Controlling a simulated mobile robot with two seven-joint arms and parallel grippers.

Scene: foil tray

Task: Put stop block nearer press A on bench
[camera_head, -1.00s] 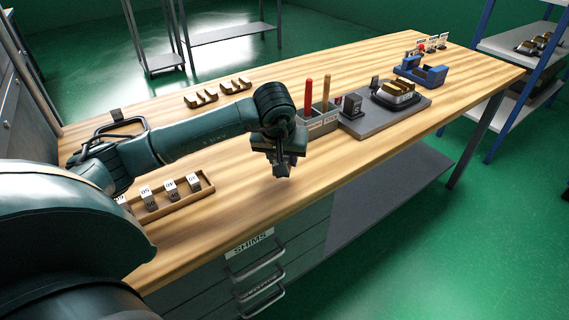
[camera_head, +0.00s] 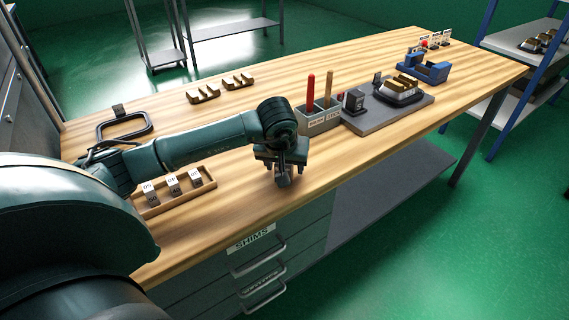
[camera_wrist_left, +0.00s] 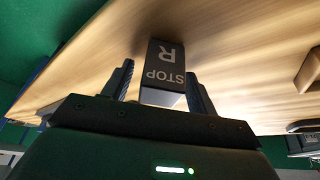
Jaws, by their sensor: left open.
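My left gripper (camera_head: 284,178) is low over the near half of the wooden bench (camera_head: 240,205), close to its front edge. In the left wrist view its two fingers (camera_wrist_left: 163,88) are apart, one on each side of a dark block marked "STOP R" (camera_wrist_left: 163,72). The block is over the bench wood; I cannot tell whether it touches the fingers. In the head view the gripper mostly hides this block. Another dark block (camera_head: 354,101) stands on the grey plate (camera_head: 385,118), left of a black fixture (camera_head: 398,92) holding brass pieces. My right gripper is not in view.
A grey holder (camera_head: 318,122) with red and wooden handles stands beyond the gripper. A wooden tray (camera_head: 207,178) of marked blocks lies left, partly behind my arm. The front right strip is clear.

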